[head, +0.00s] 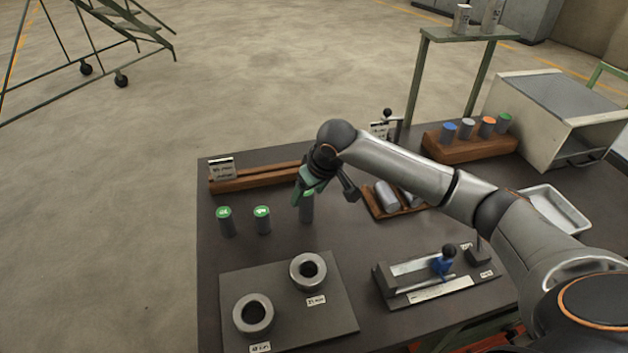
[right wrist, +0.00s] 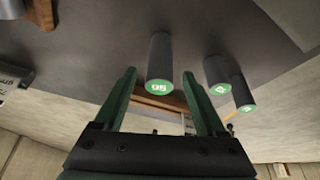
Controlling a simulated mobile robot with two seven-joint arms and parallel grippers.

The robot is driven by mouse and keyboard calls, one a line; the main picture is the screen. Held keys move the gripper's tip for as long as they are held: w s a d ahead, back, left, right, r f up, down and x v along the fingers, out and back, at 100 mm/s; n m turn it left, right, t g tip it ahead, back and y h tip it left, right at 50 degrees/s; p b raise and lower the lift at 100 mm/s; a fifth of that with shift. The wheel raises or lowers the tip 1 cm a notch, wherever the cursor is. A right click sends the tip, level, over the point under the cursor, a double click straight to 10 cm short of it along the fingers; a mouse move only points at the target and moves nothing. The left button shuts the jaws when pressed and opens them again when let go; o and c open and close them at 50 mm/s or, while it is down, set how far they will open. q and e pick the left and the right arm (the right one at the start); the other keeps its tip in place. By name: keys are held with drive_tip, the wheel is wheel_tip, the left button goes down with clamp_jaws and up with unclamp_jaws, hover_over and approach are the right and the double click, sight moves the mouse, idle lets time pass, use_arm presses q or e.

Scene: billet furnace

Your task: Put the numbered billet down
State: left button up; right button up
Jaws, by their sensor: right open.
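A grey numbered billet (head: 307,212) with a green top stands upright on the dark table, partly hidden by my right gripper (head: 308,192) just above and beside it. In the right wrist view the billet (right wrist: 160,58) shows a white number on its green end. It lies between the two spread green fingers of my right gripper (right wrist: 159,78), with a gap on each side. Two more green-topped billets stand to its left in the head view, the middle one (head: 262,220) and the left one (head: 226,222). My left gripper is not in view.
A plate with two steel rings (head: 340,312) lies in front. A wooden rail with a sign (head: 240,182) is behind. A small wooden tray (head: 376,208) with grey cylinders, a measuring fixture (head: 415,285) and a rack of coloured-top billets (head: 470,148) stand to the right.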

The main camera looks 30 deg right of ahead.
drive_tip(key=v, duration=0.6)
drive_tip(key=shift+r, duration=0.15)
drive_tip(key=shift+s, duration=0.15)
